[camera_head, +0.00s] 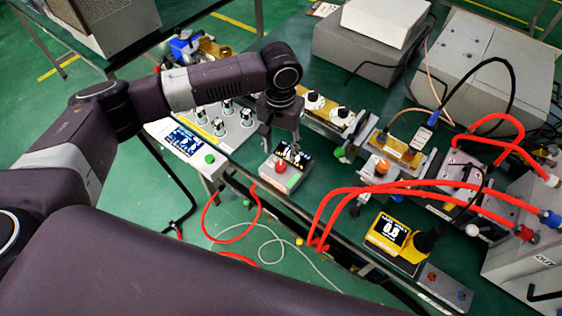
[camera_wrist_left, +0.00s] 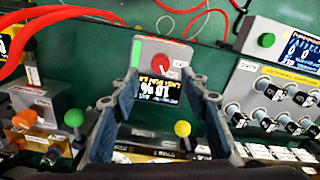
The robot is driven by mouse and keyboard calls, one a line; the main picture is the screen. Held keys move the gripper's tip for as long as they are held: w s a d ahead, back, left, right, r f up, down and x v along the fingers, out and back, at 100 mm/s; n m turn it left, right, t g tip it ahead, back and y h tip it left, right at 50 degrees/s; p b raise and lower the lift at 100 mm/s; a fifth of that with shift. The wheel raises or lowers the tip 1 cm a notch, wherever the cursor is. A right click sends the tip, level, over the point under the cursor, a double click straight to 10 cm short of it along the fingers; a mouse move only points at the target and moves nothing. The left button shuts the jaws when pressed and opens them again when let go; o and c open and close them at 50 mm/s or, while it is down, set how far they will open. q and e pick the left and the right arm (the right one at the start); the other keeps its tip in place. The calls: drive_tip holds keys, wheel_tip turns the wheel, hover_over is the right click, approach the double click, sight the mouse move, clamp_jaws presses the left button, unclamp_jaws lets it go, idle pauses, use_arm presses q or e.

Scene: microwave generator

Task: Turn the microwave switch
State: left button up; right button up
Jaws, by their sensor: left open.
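A small grey control box (camera_head: 268,179) stands near the front edge of the bench. It has a red knob (camera_head: 281,167), a green patch and a dark display; I take this knob to be the microwave switch. My right gripper is not seen.
A panel with several silver knobs (camera_head: 219,127) stands left of the box. Thick red cables (camera_head: 350,190) loop at the right, near a yellow meter (camera_head: 392,240). Brass and grey modules line the bench behind. Some green bench surface (camera_head: 335,172) right of the box is clear.

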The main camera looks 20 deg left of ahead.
sight(280, 165)
use_arm(q)
wheel_tip(280, 165, down, 6)
drive_tip(key=shift+f+p, duration=0.25)
drive_tip(key=shift+p, duration=0.45)
drive_tip(key=shift+f, duration=0.55)
